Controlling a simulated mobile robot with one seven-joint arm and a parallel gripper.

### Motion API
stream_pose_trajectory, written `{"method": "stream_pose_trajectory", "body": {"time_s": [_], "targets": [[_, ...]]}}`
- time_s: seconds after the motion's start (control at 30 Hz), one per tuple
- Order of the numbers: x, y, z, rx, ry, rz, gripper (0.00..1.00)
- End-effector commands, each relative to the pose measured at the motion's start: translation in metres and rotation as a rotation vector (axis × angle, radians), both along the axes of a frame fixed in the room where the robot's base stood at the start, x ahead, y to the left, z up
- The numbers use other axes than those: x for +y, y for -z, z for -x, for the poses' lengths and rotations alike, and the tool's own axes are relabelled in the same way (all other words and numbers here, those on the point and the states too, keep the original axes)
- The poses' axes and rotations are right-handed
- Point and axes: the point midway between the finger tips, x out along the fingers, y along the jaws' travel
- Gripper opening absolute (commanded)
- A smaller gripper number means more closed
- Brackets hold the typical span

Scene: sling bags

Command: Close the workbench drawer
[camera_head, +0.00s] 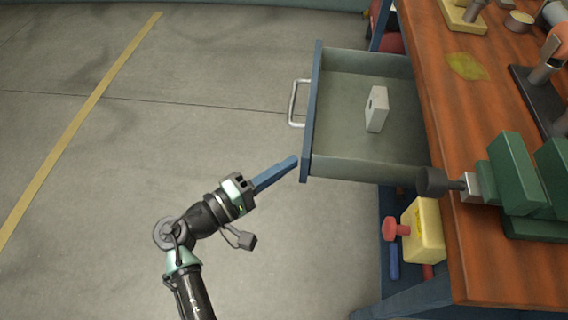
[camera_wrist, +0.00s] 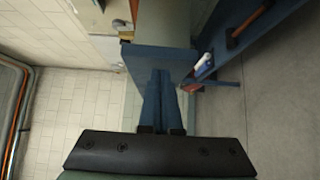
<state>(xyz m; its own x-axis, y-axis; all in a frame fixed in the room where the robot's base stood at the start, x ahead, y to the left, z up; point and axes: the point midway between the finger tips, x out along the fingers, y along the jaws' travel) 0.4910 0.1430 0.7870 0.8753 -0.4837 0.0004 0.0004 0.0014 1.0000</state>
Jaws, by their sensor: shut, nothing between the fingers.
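The workbench drawer (camera_head: 368,150) is pulled well out of the workbench (camera_head: 490,250). It has a blue front panel (camera_head: 312,110) and a silver handle (camera_head: 294,103) on its outer face. A small whitish block (camera_head: 377,109) stands inside it. My gripper (camera_head: 294,162) has its blue fingers shut and empty. The fingertips point at the near end of the drawer front, close to its outer face; I cannot tell if they touch. In the wrist view the shut fingers (camera_wrist: 160,80) reach toward the blue drawer front (camera_wrist: 158,57).
A green vise (camera_head: 515,175) with a dark handle end sits at the bench edge, right of the drawer. A yellow container with a red knob (camera_head: 424,230) is below the bench top. The concrete floor left of the drawer is clear.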

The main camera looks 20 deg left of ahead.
Motion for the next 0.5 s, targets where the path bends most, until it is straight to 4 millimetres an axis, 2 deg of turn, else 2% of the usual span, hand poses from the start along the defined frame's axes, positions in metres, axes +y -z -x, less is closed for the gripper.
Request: {"method": "stream_pose_trajectory", "body": {"time_s": [0.27, 0.37, 0.5], "targets": [[-0.005, 0.0, -0.001, 0.002, 0.002, -0.001, 0.0], [-0.015, -0.001, -0.003, 0.002, 0.006, -0.002, 0.0], [-0.039, -0.001, -0.009, 0.003, 0.009, -0.003, 0.0]]}}
